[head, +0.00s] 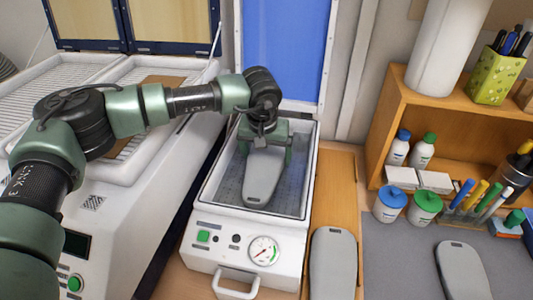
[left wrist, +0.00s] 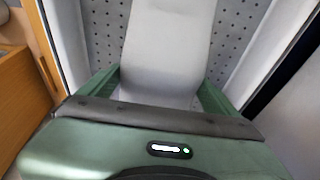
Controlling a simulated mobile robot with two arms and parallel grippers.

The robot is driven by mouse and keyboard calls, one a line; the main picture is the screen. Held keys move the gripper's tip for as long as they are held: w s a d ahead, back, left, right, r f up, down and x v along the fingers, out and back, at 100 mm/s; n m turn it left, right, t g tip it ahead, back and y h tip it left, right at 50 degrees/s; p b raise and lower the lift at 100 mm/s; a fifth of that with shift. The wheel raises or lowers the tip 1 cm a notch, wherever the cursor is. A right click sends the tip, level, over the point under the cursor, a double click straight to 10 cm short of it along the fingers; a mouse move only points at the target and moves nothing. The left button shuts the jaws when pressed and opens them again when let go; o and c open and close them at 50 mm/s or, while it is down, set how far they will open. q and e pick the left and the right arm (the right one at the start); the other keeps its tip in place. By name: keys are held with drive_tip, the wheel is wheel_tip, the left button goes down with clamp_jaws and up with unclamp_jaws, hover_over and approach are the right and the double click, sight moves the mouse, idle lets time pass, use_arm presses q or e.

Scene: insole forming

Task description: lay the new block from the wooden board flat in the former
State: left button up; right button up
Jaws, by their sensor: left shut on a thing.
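My left gripper (head: 264,145) is shut on a grey insole-shaped block (head: 262,182) near the block's far end. The block is inside the rim of the white former (head: 212,192), over its perforated bed (head: 228,185), with its near end pointing to the former's front. In the left wrist view the block (left wrist: 168,45) runs between the green fingers, with the perforated bed (left wrist: 100,30) on both sides. I cannot tell whether the block touches the bed. The wooden board (head: 336,190) is right of the former; another grey block (head: 333,262) lies on its near part. My right gripper is not in view.
The former's blue lid (head: 286,50) stands open behind it. The former's front has a gauge (head: 263,250) and a handle (head: 237,284). A grey mat (head: 400,260) at right bears another grey block (head: 463,270). A wooden shelf (head: 385,125), bottles and pens stand at right.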

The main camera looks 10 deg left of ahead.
use_arm(q)
drive_tip(key=shift+f+b, duration=0.4)
idle(0.4)
drive_tip(key=o, duration=1.5)
drive_tip(key=shift+o, duration=0.7)
drive_tip(key=shift+b+v, duration=1.1)
drive_tip(key=shift+v, duration=2.85)
